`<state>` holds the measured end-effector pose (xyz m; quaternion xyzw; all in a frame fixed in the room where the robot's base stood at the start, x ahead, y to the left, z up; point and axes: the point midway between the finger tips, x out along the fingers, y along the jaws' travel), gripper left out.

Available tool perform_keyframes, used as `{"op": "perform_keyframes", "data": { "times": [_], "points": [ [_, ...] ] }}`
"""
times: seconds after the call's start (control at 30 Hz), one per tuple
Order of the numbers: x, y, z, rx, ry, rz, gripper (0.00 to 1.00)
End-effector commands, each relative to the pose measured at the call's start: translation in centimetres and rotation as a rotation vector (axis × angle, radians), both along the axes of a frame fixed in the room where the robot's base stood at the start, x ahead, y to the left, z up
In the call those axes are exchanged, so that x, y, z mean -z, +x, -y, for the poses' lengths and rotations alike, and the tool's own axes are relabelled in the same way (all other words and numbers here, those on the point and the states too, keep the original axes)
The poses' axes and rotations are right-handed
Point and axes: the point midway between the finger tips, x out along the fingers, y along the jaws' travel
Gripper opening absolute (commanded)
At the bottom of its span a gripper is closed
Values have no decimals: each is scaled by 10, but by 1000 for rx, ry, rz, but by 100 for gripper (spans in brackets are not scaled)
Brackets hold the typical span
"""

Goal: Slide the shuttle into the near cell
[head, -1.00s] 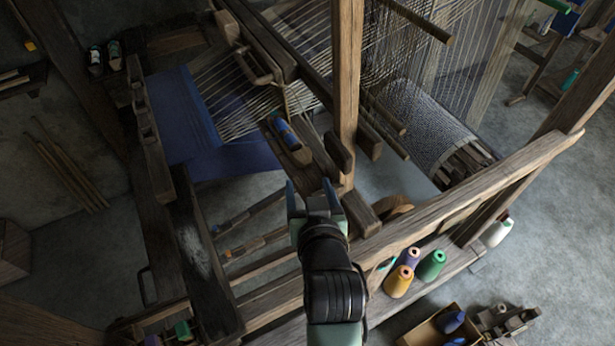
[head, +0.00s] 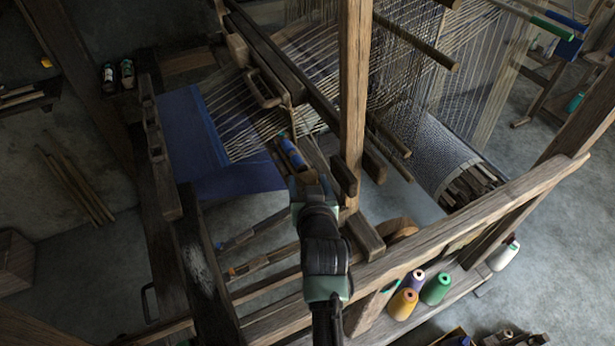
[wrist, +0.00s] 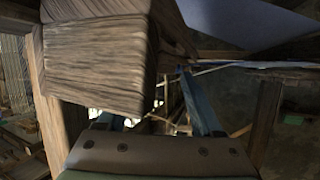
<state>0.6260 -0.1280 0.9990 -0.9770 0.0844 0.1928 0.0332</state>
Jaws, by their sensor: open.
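The shuttle (head: 291,152), a dark wooden body with a blue bobbin, lies on the loom beside the blue cloth in the head view. Its near end is close to or behind my gripper (head: 308,183). My gripper is open, just below the shuttle in the picture. I cannot tell whether it touches it. In the wrist view a large wooden block (wrist: 95,65) fills the upper left and hides part of the left finger; the blue right finger (wrist: 198,105) shows clear. I cannot make out the near cell with certainty.
An upright wooden post (head: 353,95) stands close right of my gripper, with a short block (head: 364,231) below it. Blue cloth (head: 195,135) lies left. Thread cones, including a green one (head: 436,289), stand right on a ledge.

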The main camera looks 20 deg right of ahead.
Motion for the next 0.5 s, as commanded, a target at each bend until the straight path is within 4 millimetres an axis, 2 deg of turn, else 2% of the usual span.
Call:
{"op": "perform_keyframes", "data": {
  "times": [0.2, 0.5],
  "points": [
    [7, 17, 3, 0, 0, 1, 67],
    [9, 21, 3, 0, 0, 0, 67]
  ]
}}
